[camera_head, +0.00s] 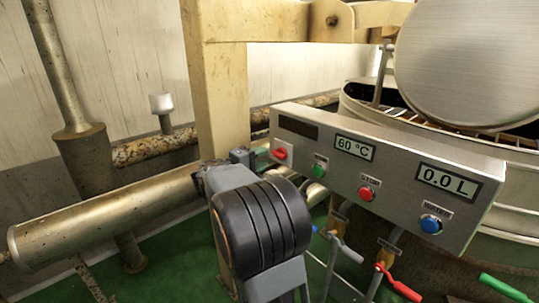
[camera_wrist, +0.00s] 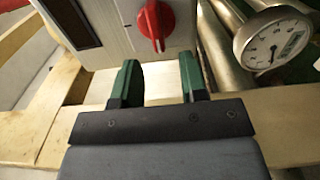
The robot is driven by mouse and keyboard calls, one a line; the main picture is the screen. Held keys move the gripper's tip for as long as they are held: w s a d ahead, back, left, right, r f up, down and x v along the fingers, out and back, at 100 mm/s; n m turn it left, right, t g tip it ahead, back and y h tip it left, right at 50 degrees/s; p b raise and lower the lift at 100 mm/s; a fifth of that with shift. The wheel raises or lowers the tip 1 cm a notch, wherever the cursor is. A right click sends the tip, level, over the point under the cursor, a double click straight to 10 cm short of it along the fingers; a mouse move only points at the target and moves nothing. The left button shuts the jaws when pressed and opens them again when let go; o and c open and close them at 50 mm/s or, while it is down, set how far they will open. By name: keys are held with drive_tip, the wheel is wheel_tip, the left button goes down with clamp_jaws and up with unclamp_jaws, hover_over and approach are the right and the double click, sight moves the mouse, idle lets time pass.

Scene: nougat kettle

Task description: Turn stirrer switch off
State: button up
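The stirrer switch is likely the red rotary knob (camera_head: 279,153) at the left end of the grey control panel (camera_head: 315,165); its label is not readable. In the wrist view the red knob (camera_wrist: 156,22) sits on the panel face, ahead of my gripper (camera_wrist: 159,75) and a little above the fingertips. My gripper's two green fingers are spread apart with nothing between them, not touching the knob.
The panel also has a green button (camera_head: 320,171), a red button (camera_head: 366,193), a blue button (camera_head: 431,224) and displays reading 60 °C and 0.0 L. A beige post (camera_head: 222,100) stands behind my arm. A round gauge (camera_wrist: 272,42) and pipes lie right of the knob.

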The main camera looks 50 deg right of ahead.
drive_tip(key=a+p, duration=0.1)
drive_tip(key=a, duration=0.8)
drive_tip(key=shift+w+a, duration=0.2)
drive_tip(key=shift+w, duration=0.15)
drive_tip(key=s+a+r+t+y+p, duration=0.2)
drive_tip(key=s+a+r+y+p, duration=0.4)
drive_tip(key=a+y+p, duration=0.3)
drive_tip(key=s+a+r+t+y+p, duration=0.2)
drive_tip(key=s+a+r+y+p, duration=0.4)
drive_tip(key=p, duration=1.1)
drive_tip(key=s+a+y, duration=0.1)
drive_tip(key=a+y, duration=0.2)
drive_tip(key=a, duration=0.3)
drive_tip(key=shift+s+r+n+t, duration=0.3)
drive_tip(key=shift+r+n+t, duration=0.1)
